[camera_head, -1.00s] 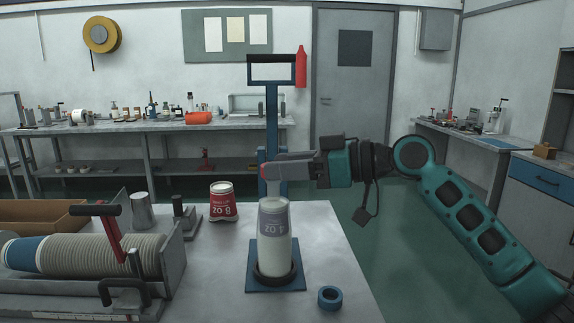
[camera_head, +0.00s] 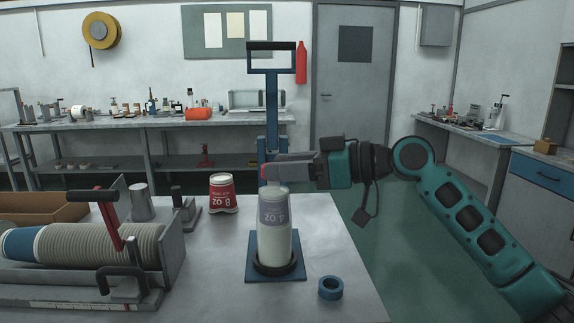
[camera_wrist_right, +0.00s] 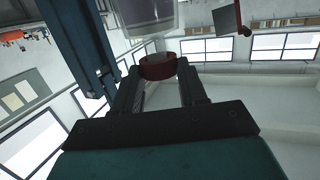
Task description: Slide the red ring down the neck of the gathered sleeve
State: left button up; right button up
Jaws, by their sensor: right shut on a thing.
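The sleeve (camera_head: 273,238) is clear and stands upright around a stack of upside-down 4 oz cups, inside a black ring on a blue base plate (camera_head: 292,274). My right gripper (camera_head: 268,173) is level, over the top of the sleeve, and its fingers cover the neck in the head view. It is shut on the red ring (camera_wrist_right: 157,68), which shows between its fingertips in the right wrist view; only a small red edge shows in the head view. Part of the cup stack (camera_wrist_right: 148,14) shows beyond the ring in the wrist view. My left gripper is not in view.
A blue press frame (camera_head: 271,105) stands just behind the sleeve. A blue ring (camera_head: 331,288) lies to the front right, and a red 8 oz cup (camera_head: 222,193) stands behind left. A tray of stacked cups (camera_head: 100,246) fills the left. The table's right side is fairly clear.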

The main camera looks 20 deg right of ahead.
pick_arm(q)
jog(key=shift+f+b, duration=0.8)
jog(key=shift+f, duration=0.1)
pick_arm(e)
jog(key=shift+f, duration=1.2)
jog(key=o, duration=1.1)
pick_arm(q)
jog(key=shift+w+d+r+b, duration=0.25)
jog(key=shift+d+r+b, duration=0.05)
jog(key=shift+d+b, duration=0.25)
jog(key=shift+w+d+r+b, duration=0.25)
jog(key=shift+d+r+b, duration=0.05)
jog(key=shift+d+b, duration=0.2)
pick_arm(e)
jog(key=v, duration=1.3)
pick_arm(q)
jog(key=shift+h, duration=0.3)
